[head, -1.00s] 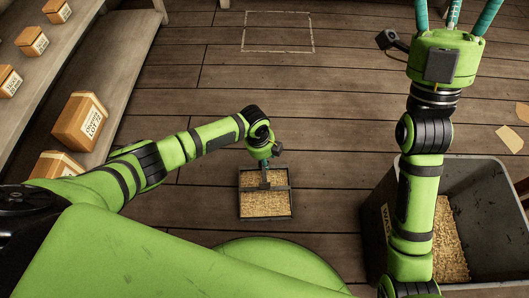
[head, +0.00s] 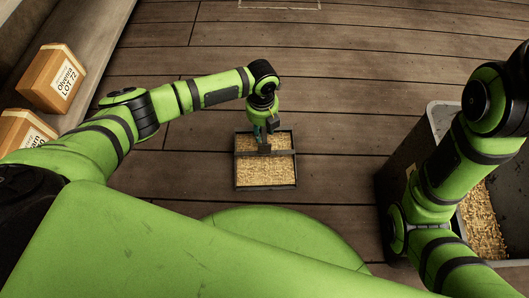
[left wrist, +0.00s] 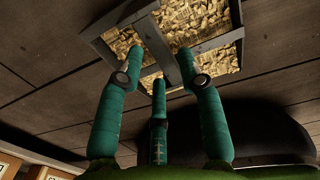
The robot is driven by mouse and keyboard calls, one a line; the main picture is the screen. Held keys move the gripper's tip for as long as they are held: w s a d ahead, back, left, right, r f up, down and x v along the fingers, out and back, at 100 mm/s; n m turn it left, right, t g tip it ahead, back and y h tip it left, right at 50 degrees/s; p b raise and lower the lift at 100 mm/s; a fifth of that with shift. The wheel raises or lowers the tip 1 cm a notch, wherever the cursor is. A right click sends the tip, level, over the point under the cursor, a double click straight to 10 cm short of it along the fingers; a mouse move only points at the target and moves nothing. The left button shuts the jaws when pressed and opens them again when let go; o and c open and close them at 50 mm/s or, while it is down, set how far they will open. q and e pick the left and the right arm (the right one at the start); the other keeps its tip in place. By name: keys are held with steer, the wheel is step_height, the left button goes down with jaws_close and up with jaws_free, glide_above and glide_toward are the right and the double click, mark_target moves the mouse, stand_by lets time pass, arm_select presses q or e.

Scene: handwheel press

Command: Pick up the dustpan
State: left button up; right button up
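The dustpan (head: 266,188) is a dark, shallow square tray with a cross bar and pale shavings in it. It lies on the plank floor ahead of me in the head view. My left gripper (head: 265,136) is right over its cross bar, pointing down. In the left wrist view its teal fingers (left wrist: 162,62) are spread apart, reaching toward the bar of the dustpan (left wrist: 228,39). Whether any finger touches the bar is unclear. My right gripper is outside the frames; only my right arm shows at the right of the head view.
A grey bin (head: 400,160) with shavings (head: 483,222) stands at the right, partly behind my right arm. Labelled boxes (head: 52,78) sit on a ledge at the left. The floor (head: 330,90) beyond the dustpan is clear.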

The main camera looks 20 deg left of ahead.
mark_target(263, 134)
arm_select(q)
step_height(263, 134, down, 4)
steer(key=shift+w+r+b, duration=0.15)
steer(key=shift+b, duration=1.05)
steer(key=shift+c, duration=0.4)
steer(key=shift+r, duration=0.1)
jaws_close()
